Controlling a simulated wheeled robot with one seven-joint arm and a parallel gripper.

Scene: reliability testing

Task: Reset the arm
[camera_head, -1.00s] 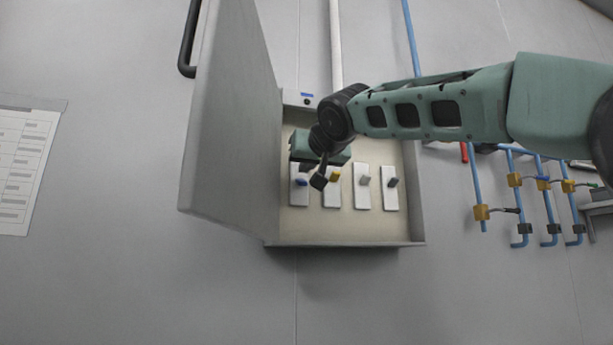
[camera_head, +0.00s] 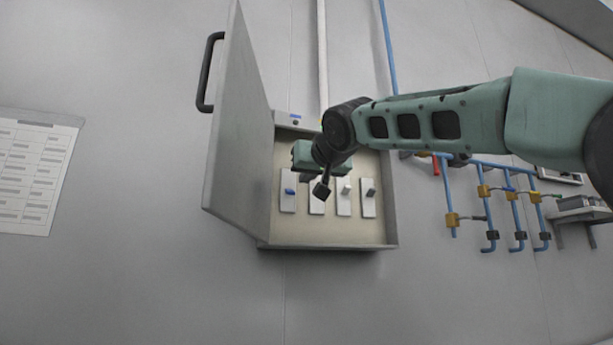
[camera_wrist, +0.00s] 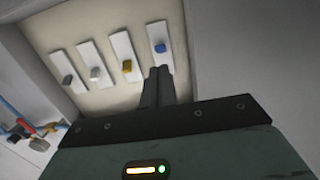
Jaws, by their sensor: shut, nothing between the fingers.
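My arm (camera_head: 440,118) reaches in from the right in the head view, with its wrist in front of an open wall cabinet (camera_head: 330,245). In the wrist view my gripper (camera_wrist: 160,72) is shut and empty. Its fingertips are just below the switch with the blue knob (camera_wrist: 160,47); I cannot tell whether they touch it.
The cabinet door (camera_head: 240,140) stands open on the left. Inside are further switches with a yellow knob (camera_wrist: 127,66), a white knob (camera_wrist: 96,72) and a dark grey knob (camera_wrist: 67,80). Blue pipes with valves (camera_head: 490,205) are at right. A paper sheet (camera_head: 35,170) hangs at left.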

